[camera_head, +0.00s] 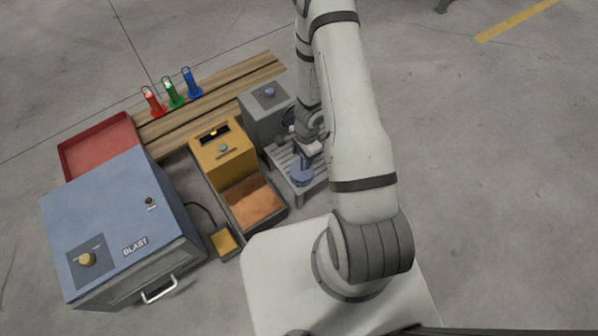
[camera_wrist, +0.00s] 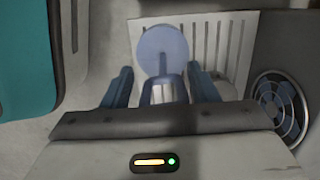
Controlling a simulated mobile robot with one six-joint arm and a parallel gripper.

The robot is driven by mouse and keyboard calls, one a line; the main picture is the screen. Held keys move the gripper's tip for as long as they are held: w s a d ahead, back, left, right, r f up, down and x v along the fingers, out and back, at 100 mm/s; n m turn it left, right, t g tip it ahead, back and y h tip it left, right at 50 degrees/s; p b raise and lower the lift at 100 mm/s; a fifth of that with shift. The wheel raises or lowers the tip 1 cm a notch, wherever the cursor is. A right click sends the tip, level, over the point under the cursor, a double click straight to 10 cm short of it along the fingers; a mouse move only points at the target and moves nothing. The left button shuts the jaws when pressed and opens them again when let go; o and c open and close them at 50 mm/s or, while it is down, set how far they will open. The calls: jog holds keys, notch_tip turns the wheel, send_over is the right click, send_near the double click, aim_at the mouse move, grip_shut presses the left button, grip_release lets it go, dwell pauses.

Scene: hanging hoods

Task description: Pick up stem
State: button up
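The stem is most likely the blue piece with a round disc foot (camera_head: 302,176) on a grey slatted stand (camera_head: 280,156). In the wrist view its pale blue disc (camera_wrist: 160,42), thin rod and wider shiny part point toward my gripper. My gripper (camera_head: 307,148) is over the stand, right at the piece. In the wrist view the two dark blue fingers of my gripper (camera_wrist: 162,84) stand apart on either side of the shiny part. A gap shows on the left, and the right finger is very close. The end nearest my palm is hidden.
A grey box (camera_head: 262,118) with a knob and a side fan (camera_wrist: 281,108) stands beside the slatted stand. A yellow unit (camera_head: 221,152) with an orange-brown tray (camera_head: 252,203) is left of it. Further left are a blue BLAST cabinet (camera_head: 115,220) and red tray (camera_head: 98,143). Floor is clear at right.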

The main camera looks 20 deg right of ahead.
grip_shut()
dwell(0.3)
dwell(0.3)
